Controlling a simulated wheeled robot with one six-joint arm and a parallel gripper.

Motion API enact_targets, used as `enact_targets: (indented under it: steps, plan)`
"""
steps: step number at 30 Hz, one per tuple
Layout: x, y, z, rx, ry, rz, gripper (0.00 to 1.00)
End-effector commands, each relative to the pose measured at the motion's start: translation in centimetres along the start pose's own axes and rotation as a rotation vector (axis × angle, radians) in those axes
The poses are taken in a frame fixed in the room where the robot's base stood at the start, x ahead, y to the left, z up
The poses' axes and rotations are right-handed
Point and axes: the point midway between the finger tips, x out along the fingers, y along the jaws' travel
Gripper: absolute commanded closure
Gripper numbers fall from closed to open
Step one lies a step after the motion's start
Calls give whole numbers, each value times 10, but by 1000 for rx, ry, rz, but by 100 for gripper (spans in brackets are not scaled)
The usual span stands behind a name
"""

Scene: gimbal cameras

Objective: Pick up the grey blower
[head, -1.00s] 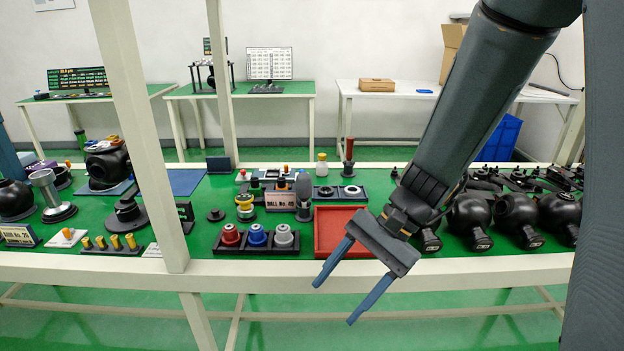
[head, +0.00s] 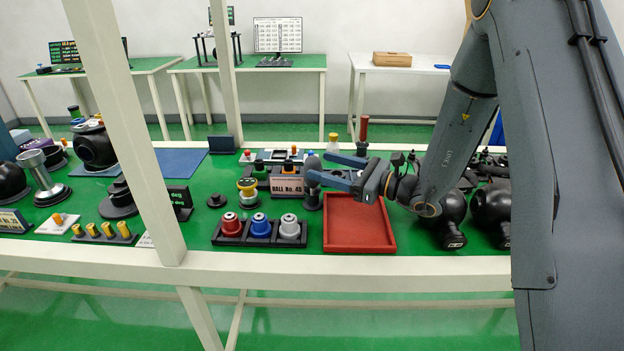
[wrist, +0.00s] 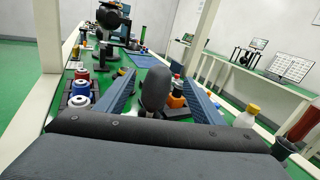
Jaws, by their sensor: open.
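The grey blower (head: 312,164) stands upright on the green table, a dark bulb on a black base, just left of the red tray. In the wrist view the blower (wrist: 155,90) rises between the two blue fingers, with a gap on each side. My gripper (head: 318,167) is open and level, pointing left at bulb height. In the head view its fingers partly cover the blower.
The red tray (head: 358,224) is empty below my gripper. A rack of red, blue and silver pieces (head: 260,231) stands front left. A sign (head: 286,186) is close left of the blower. A white-framed post (head: 125,130) crosses the left side.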

Motion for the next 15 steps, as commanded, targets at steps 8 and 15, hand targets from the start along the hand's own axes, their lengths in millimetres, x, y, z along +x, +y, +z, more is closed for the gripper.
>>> enact_targets:
  steps: [8, 15]
  plan:
    - [4, -3, -26, -1, 1, 3, 38]
    - [25, 0, -25, 0, 0, 8, 38]
